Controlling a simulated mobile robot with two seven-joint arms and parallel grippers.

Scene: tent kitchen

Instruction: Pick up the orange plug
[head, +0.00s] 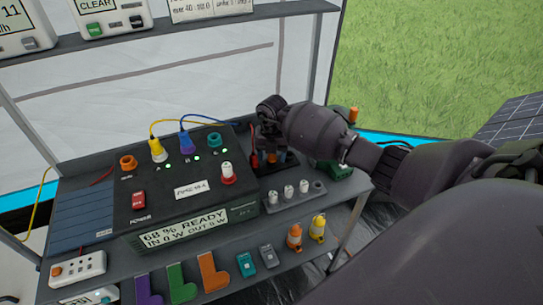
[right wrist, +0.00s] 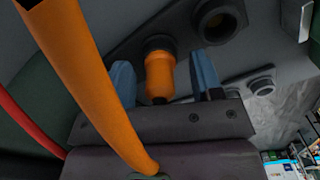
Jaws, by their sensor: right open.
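An orange plug (right wrist: 160,75) stands in a dark round socket in the right wrist view. My right gripper (right wrist: 165,82) is open, with one blue finger on each side of the plug and visible gaps between. In the head view, my right gripper (head: 268,143) is over a small dark holder (head: 275,168) at the back right of the power station, where orange (head: 285,157) shows beside it. The gripper and wrist partly hide that spot. An orange cable (right wrist: 95,80) crosses close in front of the wrist camera. My left gripper is not in view.
The dark power station (head: 165,205) stands left of the holder, with yellow (head: 158,151) and blue (head: 187,143) plugs in it. A grey socket strip (head: 270,203) lies in front. Another orange connector (head: 295,238) and a yellow one (head: 318,228) stand on the lower shelf.

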